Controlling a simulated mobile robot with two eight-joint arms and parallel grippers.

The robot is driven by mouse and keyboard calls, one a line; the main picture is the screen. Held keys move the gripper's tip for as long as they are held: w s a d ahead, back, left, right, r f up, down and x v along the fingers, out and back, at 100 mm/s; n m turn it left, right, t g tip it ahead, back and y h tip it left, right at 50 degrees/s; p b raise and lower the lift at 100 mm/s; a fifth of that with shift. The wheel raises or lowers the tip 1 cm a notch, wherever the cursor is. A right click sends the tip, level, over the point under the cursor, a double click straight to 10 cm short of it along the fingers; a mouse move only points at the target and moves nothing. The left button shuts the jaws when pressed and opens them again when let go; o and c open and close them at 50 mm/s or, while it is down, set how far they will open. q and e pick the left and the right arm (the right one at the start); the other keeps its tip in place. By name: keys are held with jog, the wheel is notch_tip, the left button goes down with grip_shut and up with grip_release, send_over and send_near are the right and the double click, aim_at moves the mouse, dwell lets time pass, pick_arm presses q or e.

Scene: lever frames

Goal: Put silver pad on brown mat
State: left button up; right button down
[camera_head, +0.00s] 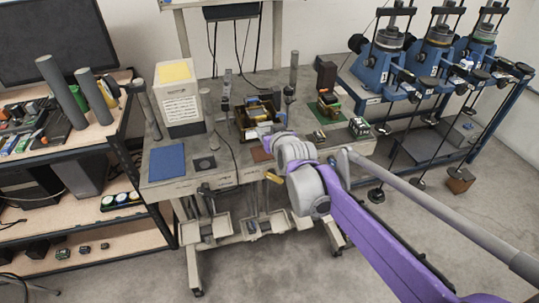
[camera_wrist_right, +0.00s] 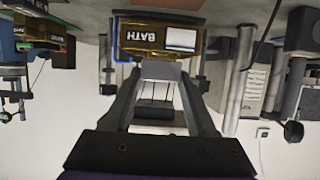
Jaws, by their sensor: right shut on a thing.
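My right gripper (camera_wrist_right: 160,74) is shut on a small flat grey piece, the silver pad (camera_wrist_right: 160,69), which shows between its fingertips in the right wrist view. In the head view the same gripper (camera_head: 268,133) reaches over the middle of the workbench, and the pad cannot be clearly made out there. The brown mat (camera_head: 261,154) lies flat on the bench, just in front and to the left of the gripper, partly covered by my arm. The pad is not seen touching the mat. My left gripper is not in view.
A gold box marked BATH (camera_wrist_right: 150,38) is close beyond the fingertips. A blue mat (camera_head: 167,162) and a white container (camera_head: 180,98) are on the bench's left. A green mat (camera_head: 324,111) is at right. A cable crosses the bench near the brown mat.

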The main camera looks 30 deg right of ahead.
aim_at(269, 157)
jog(key=f, duration=0.3)
jog(key=shift+w, duration=0.2)
jog(key=shift+f+b, duration=0.5)
jog(key=shift+f, duration=1.85)
jog(key=shift+s+f, duration=0.1)
jog(key=c, duration=0.7)
grip_release()
jog(key=shift+f, duration=0.15)
jog(key=o, duration=0.5)
